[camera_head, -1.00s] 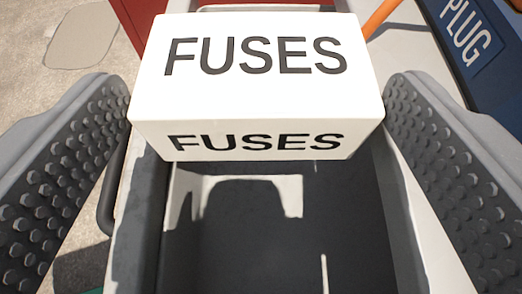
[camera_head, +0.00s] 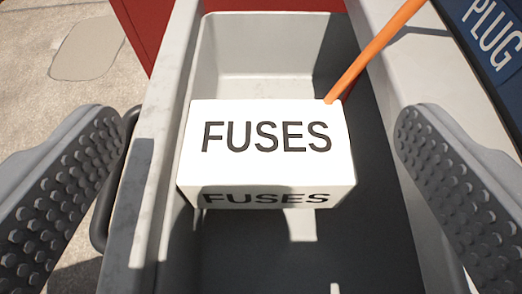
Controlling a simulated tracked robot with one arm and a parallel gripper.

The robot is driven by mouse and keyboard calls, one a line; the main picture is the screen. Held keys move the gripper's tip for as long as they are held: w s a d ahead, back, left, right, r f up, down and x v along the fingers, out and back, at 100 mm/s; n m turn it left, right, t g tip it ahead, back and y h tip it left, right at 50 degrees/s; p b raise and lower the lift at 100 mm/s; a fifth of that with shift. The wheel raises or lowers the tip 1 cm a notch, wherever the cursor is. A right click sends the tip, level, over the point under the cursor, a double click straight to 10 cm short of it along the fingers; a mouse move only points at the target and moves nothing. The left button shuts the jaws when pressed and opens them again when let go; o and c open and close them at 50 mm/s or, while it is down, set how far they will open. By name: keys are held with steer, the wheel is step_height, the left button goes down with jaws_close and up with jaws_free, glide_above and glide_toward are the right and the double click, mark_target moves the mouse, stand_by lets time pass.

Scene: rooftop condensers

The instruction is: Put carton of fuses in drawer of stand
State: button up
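The white carton of fuses (camera_head: 265,145), marked FUSES on its top and front, is inside the open grey drawer (camera_head: 148,190). It sits between the drawer's side walls, close to the left one. Whether it rests fully on the drawer floor I cannot tell. My gripper (camera_head: 262,140) is open, with its two studded fingers wide apart on either side of the drawer. Neither finger touches the carton.
An orange rod (camera_head: 375,50) slants over the drawer's right wall, its lower end at the carton's back right corner. A blue box marked PLUG (camera_head: 490,35) is at the upper right. A red surface (camera_head: 152,28) stands at the upper left.

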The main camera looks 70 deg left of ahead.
steer(key=shift+w+r, duration=0.2)
steer(key=p+v, duration=0.2)
steer(key=v, duration=1)
steer(key=shift+r, duration=0.45)
steer(key=shift+s, duration=0.1)
